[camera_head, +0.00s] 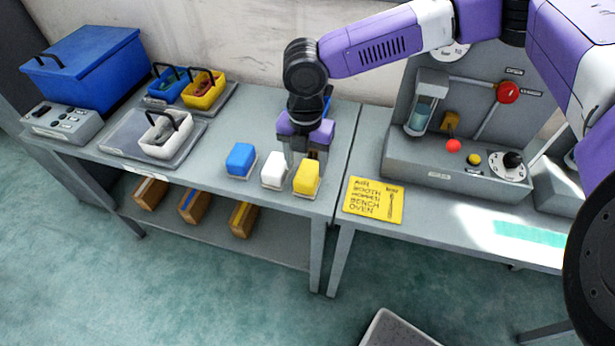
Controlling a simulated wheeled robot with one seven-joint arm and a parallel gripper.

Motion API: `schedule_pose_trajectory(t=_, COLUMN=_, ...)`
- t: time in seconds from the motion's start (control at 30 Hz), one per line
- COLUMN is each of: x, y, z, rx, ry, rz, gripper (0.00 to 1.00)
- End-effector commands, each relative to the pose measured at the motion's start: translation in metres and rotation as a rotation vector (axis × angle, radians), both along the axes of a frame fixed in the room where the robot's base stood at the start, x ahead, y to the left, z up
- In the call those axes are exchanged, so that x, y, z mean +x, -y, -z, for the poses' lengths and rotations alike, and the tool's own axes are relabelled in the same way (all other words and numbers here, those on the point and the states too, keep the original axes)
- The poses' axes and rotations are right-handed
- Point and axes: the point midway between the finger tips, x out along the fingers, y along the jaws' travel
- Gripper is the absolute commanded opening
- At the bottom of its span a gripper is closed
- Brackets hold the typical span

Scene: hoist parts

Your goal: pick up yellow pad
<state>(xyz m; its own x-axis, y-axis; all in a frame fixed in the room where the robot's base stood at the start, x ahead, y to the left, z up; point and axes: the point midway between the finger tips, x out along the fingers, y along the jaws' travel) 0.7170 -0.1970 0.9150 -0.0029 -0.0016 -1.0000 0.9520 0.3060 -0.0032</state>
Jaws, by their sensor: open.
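The yellow pad (307,175) sits on a small light base near the front right corner of the left bench. A white pad (274,170) and a blue pad (241,159) stand in a row to its left. The fingertips are partly hidden by the pads, so I cannot tell whether a finger touches the yellow pad.
Trays with small baskets (203,90), a blue box (85,65) and a control box (62,122) stand on the left bench (225,120). A yellow sign (373,200) and a grey rig (455,165) are on the right bench. The bench front around the pads is clear.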

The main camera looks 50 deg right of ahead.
Motion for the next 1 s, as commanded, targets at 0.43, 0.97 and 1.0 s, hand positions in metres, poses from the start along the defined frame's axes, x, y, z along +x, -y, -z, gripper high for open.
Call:
schedule_pose_trajectory(t=0.43, x=0.001, y=0.010, z=0.051, rx=0.001, ry=0.003, rz=0.000, gripper=0.60)
schedule_pose_trajectory(t=0.97, x=0.001, y=0.010, z=0.054, rx=0.001, ry=0.003, rz=0.001, gripper=0.09)
schedule_pose_trajectory(t=1.0, x=0.001, y=0.010, z=0.053, rx=0.001, ry=0.003, rz=0.001, gripper=0.07)
